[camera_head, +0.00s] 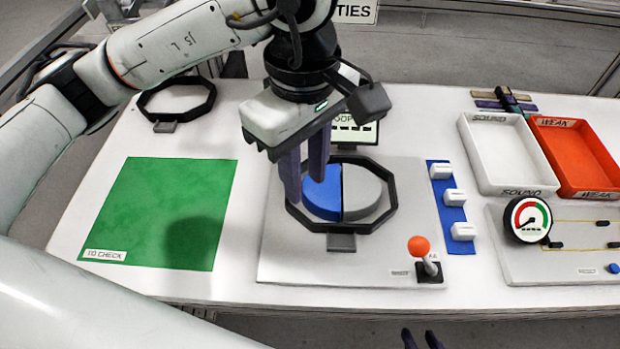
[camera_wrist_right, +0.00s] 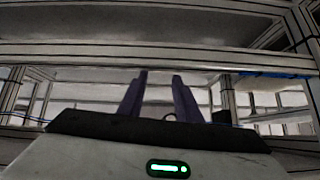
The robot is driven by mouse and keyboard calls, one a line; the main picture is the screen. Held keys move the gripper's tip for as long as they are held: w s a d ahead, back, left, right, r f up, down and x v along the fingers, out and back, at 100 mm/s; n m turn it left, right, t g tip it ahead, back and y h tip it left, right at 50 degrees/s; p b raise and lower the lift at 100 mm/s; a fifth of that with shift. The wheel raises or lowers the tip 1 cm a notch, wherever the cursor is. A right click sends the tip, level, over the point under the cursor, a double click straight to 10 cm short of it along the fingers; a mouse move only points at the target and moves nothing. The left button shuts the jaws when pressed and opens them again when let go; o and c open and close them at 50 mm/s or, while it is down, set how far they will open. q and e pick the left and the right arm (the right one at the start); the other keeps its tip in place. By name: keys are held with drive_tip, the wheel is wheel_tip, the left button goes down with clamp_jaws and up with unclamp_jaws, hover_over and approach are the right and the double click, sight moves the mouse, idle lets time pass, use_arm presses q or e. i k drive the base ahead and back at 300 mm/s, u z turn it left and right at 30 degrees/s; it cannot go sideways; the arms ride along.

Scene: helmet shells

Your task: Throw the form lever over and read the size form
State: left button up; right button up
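The form lever (camera_head: 430,266) has an orange ball knob (camera_head: 419,246) and stands upright, leaning slightly left, at the front right of a pale board (camera_head: 290,262). The size form (camera_head: 322,194) is a round block split into a blue half and a grey half. A black octagonal ring (camera_head: 390,190) lies around it. My left gripper (camera_head: 306,192) is over the ring's left side, its fingers apart with nothing seen between them. The fingers hide part of the ring. My right gripper (camera_head: 422,341) is low at the front edge; its fingers stand apart and empty in the wrist view (camera_wrist_right: 160,95).
A small display (camera_head: 357,131) behind the form is partly hidden by my left gripper. Another black ring (camera_head: 176,98) lies at the back left, behind a green mat (camera_head: 160,205). White switches (camera_head: 453,198), a gauge (camera_head: 528,219), white tray (camera_head: 506,154) and red tray (camera_head: 575,155) are on the right.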

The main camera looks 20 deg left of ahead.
sight(417, 246)
drive_tip(key=k, duration=1)
